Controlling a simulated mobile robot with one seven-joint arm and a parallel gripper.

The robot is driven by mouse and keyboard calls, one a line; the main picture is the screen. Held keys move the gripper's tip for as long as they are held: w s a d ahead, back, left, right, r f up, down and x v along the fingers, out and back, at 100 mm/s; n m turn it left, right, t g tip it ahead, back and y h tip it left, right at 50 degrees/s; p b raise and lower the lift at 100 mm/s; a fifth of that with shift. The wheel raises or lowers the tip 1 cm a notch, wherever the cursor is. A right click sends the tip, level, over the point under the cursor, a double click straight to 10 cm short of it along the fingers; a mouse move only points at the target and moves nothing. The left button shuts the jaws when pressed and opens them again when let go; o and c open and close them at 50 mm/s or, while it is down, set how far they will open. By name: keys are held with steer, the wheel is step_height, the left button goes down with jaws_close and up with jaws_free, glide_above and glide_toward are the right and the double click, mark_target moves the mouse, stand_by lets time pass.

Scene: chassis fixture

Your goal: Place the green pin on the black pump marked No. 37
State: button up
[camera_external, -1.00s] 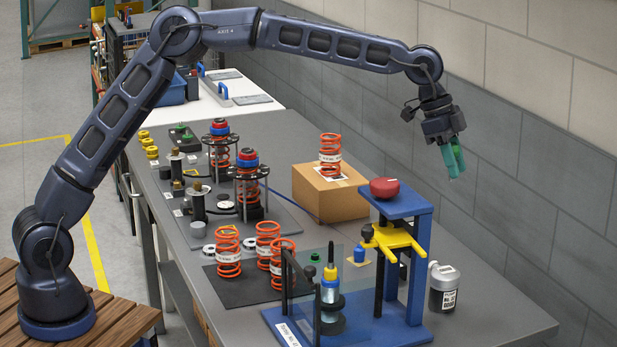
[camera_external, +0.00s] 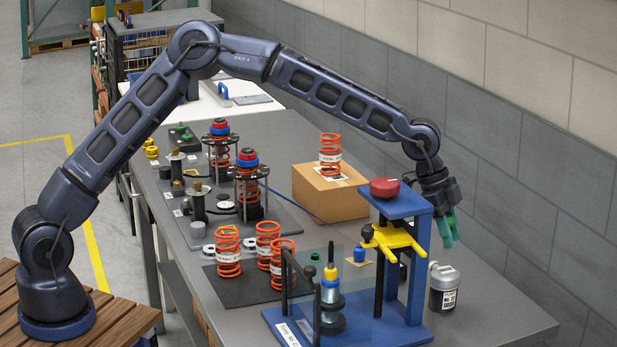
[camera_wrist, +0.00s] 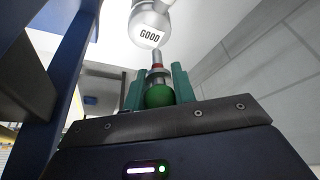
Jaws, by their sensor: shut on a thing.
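My gripper (camera_external: 446,230) has teal fingers pointing down, above and behind a small black-and-white canister (camera_external: 444,288) on the bench, right of the blue stand. In the wrist view my gripper (camera_wrist: 161,78) is shut on a green round-ended pin (camera_wrist: 159,96) with a red band and a grey shaft pointing away from the fingers. The canister bears a white label too small to read surely. The held pin is hard to make out in the external view.
A blue stand (camera_external: 419,270) with a yellow clamp (camera_external: 392,240) and red knob (camera_external: 384,187) rises close left of my gripper. A cardboard box (camera_external: 328,196) carries an orange spring (camera_external: 330,154). A grey wall is right. The bench's front right is clear.

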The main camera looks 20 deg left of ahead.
steer(key=shift+f, duration=2.1)
steer(key=shift+f, duration=0.15)
steer(key=o, duration=1)
